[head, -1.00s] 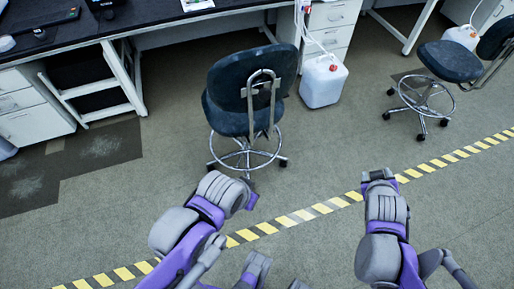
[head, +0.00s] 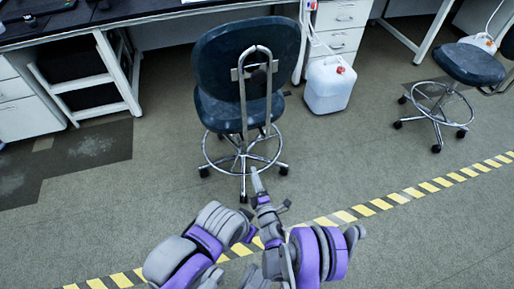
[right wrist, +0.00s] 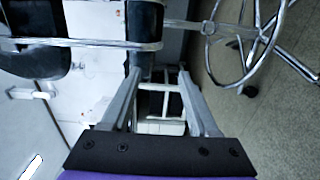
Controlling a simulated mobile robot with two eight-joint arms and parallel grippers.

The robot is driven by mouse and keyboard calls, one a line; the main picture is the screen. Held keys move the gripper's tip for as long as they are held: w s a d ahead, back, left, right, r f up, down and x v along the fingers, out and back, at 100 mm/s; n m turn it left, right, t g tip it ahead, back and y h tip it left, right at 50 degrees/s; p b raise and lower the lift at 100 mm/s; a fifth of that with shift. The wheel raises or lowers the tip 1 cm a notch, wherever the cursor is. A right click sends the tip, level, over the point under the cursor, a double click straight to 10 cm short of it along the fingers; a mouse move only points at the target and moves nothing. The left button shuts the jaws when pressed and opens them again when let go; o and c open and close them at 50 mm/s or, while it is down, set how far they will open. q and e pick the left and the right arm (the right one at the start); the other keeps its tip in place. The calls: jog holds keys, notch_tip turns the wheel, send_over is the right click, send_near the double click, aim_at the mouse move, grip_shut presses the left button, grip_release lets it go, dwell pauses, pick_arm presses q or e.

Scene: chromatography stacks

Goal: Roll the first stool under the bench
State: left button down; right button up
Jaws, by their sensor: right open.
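The first stool (head: 236,80) stands upright on its castors in front of the bench (head: 160,18), backrest towards me, seat near the bench front edge. Its chrome back bar and foot ring show. My right gripper (head: 268,186) is low in front of the stool base, pointing at it, apart from it as far as I can tell. In the right wrist view my right gripper (right wrist: 160,95) is open and empty. The stool's dark seat (right wrist: 145,38), backrest, chrome bar and foot ring lie beyond the fingers. My left arm shows at the bottom, but its gripper is not seen.
A white jug (head: 328,84) stands on the floor right of the stool. A second stool (head: 468,64) is further right. A white rack frame (head: 92,85) stands under the bench at left.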

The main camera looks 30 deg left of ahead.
jog(key=p, duration=0.2)
send_near(243, 145)
jog(key=x, duration=0.4)
jog(key=f+b+x, duration=0.1)
jog(key=x, duration=0.2)
jog(key=b+x, duration=0.1)
jog(key=x, duration=0.2)
jog(key=shift+d+f, duration=0.1)
jog(key=shift+f, duration=0.1)
jog(key=shift+w+a+r+b, duration=0.15)
jog(key=shift+w+a+b, duration=0.15)
jog(key=shift+c, duration=0.3)
grip_shut()
